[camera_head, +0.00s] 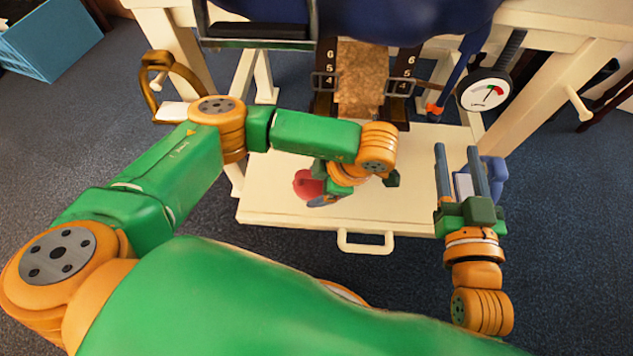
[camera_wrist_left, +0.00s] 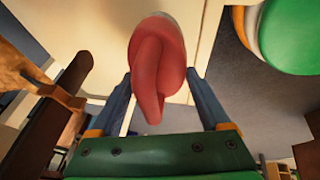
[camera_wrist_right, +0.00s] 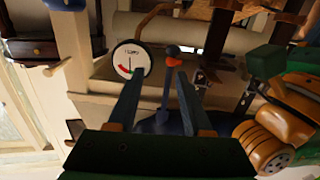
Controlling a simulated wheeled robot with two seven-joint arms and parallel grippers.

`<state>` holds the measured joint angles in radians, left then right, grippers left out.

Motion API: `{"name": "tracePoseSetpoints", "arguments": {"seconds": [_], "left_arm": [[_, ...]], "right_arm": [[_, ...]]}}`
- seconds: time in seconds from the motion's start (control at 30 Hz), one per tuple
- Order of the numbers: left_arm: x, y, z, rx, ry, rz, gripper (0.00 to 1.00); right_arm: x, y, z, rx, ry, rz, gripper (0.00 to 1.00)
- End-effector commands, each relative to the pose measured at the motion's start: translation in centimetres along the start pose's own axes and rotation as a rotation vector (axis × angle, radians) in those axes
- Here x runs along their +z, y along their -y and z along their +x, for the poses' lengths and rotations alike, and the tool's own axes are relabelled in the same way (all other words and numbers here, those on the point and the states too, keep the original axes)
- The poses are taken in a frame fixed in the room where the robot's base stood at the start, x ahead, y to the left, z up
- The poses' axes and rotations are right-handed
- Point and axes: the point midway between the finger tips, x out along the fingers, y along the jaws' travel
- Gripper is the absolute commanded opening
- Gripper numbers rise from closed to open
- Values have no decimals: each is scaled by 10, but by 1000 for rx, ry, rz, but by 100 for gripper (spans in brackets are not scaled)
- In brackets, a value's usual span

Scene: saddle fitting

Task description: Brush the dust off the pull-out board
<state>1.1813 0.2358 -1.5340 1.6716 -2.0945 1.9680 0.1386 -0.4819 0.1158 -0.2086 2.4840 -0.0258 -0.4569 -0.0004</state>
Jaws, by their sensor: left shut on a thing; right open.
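The cream pull-out board (camera_head: 400,205) extends toward me in the head view, with a loop handle (camera_head: 365,247) on its front edge. My left gripper (camera_wrist_left: 160,88) is shut on a red rounded thing (camera_wrist_left: 158,65), seen between its fingers in the left wrist view. The red thing (camera_head: 307,185) also shows over the board's left part in the head view. I cannot see bristles or tell its contact with the board. My left arm hides part of the board. My right gripper (camera_head: 457,155) is open and empty near the board's right edge. No dust is clearly visible.
A round dial gauge (camera_head: 484,92) and a blue lever (camera_head: 455,65) with an orange tip are beyond my right gripper. Numbered dark posts (camera_head: 328,65) flank a brown textured strip (camera_head: 360,80) behind the board. A blue thing (camera_head: 495,172) lies beside my right fingers.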

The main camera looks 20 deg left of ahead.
Motion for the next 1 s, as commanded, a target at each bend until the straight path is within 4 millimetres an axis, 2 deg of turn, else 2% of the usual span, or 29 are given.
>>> {"name": "tracePoseSetpoints", "arguments": {"seconds": [0.47, 1.0], "left_arm": [[-4, -5, -10, 0, 0, -3, 28], [-8, -10, -18, -1, -1, -5, 28]], "right_arm": [[41, -4, -8, 11, 223, 6, 50], [84, -8, -27, 20, 460, 13, 50]]}}
